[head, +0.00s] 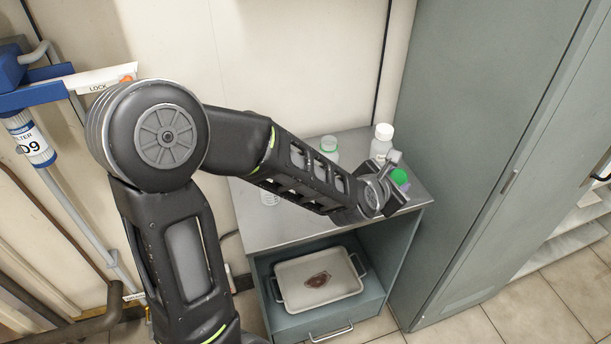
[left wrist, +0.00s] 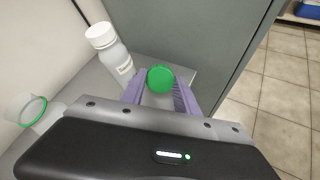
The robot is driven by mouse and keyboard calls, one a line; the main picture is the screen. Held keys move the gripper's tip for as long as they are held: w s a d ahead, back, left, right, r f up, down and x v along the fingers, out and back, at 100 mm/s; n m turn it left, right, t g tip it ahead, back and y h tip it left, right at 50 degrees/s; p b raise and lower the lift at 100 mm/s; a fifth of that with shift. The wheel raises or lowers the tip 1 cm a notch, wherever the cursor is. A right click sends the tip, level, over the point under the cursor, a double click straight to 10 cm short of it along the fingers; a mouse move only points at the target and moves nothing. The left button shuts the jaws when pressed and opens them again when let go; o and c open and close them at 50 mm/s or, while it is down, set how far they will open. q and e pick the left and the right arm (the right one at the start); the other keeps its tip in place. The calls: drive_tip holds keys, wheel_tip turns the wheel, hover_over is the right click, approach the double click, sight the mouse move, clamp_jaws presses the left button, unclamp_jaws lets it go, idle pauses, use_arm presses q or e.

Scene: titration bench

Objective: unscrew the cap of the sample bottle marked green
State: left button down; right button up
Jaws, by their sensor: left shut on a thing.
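The sample bottle's round green cap (left wrist: 160,78) sits between the purple fingers of my left gripper (left wrist: 159,94) in the left wrist view. The cap also shows in the head view (head: 400,176), near the right end of the bench top. My left gripper (head: 399,187) is shut there on the green-capped bottle. The bottle's body is mostly hidden by the gripper, and I cannot tell whether the fingers touch the cap or the part just below it. My right gripper is not in view.
A white-capped bottle (head: 382,142) stands just behind the gripper on the bench top (head: 262,232). A clear vessel with a green ring (head: 329,147) stands to its left. A tall grey cabinet (head: 470,130) is close on the right. A tray (head: 290,296) lies in the shelf below.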

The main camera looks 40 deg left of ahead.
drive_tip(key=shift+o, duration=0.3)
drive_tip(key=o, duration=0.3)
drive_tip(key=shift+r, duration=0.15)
use_arm(q)
drive_tip(key=shift+w+d+r+m+g+h+p, duration=0.1)
drive_tip(key=shift+d+r+m+g+h+p, duration=0.15)
drive_tip(key=shift+d+m+g+h+p, duration=0.25)
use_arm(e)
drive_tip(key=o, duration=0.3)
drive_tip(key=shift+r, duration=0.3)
use_arm(q)
drive_tip(key=shift+d+r+m+g+h+p, duration=0.1)
drive_tip(key=shift+d+m+g+h+p, duration=0.35)
drive_tip(key=shift+m+h, duration=0.2)
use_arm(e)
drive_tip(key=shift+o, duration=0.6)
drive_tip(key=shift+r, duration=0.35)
use_arm(q)
drive_tip(key=s+a+r+m+g+y+p, duration=0.2)
drive_tip(key=s+a+m+g+p, duration=0.4)
drive_tip(key=s+a, duration=0.8)
drive_tip(key=m+g, duration=0.3)
drive_tip(key=g, duration=0.1)
drive_tip(key=shift+s+r, duration=0.2)
drive_tip(key=shift+s, duration=0.1)
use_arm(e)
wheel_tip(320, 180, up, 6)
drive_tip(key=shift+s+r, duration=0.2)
use_arm(q)
drive_tip(key=shift+m, duration=0.25)
